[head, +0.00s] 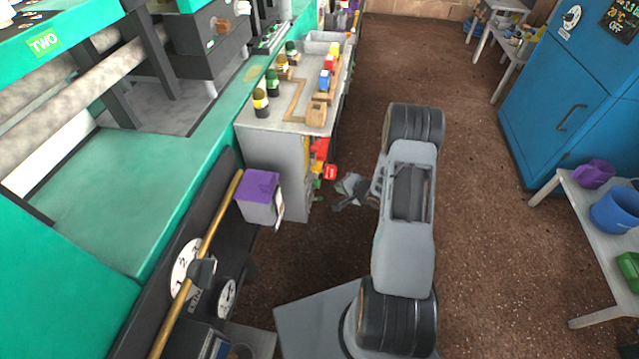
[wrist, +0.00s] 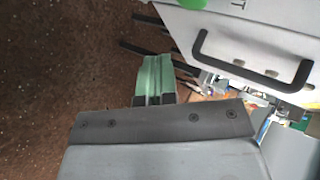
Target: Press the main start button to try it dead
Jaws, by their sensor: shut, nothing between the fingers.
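My gripper (head: 352,188) is beside the grey cabinet (head: 272,165) in the head view, low over the brown floor. In the wrist view my gripper (wrist: 155,62) has its green-lined fingers together with nothing between them. Red and yellow parts (head: 320,150) sit on the cabinet's right side, with a red block (head: 330,172) lowest and close to my gripper. A green round part (wrist: 212,4) is cut off by the top edge of the wrist view. I cannot tell which part is the main start button. No contact between my fingers and any part shows.
A purple-topped box (head: 260,188) is on the machine's near side, beside a brass rail (head: 200,258). Bottles (head: 261,102) and blocks stand on the cabinet top. A dark handle (wrist: 255,62) juts out near my fingers. Open floor (head: 480,200) lies to the right.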

